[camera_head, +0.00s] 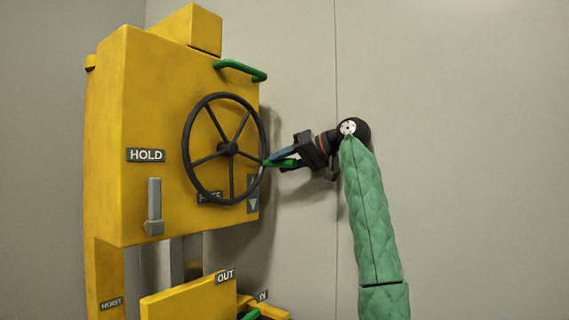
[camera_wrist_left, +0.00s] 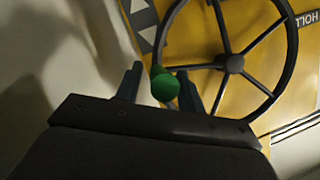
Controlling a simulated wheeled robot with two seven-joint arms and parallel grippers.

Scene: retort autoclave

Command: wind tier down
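The black spoked handwheel (camera_head: 228,149) is mounted on the front of the yellow hoist housing (camera_head: 155,90); it also shows in the left wrist view (camera_wrist_left: 230,63). A green knob (camera_head: 281,163) stands out from the wheel's right rim. My left gripper (camera_head: 276,160) is at this knob, reaching in from the right. In the left wrist view the knob (camera_wrist_left: 165,87) lies between the two fingers, closer to the right one, with a gap to the left finger, so the gripper looks open around it. A plate with arrows (camera_head: 253,195) is partly behind the rim. My right gripper is not seen.
A grey lever (camera_head: 153,207) stands below the HOLD label (camera_head: 146,155). A green bar handle (camera_head: 240,70) sits at the housing's upper right. A yellow part marked OUT (camera_head: 190,300) is below. The grey wall (camera_head: 470,120) behind is bare on the right.

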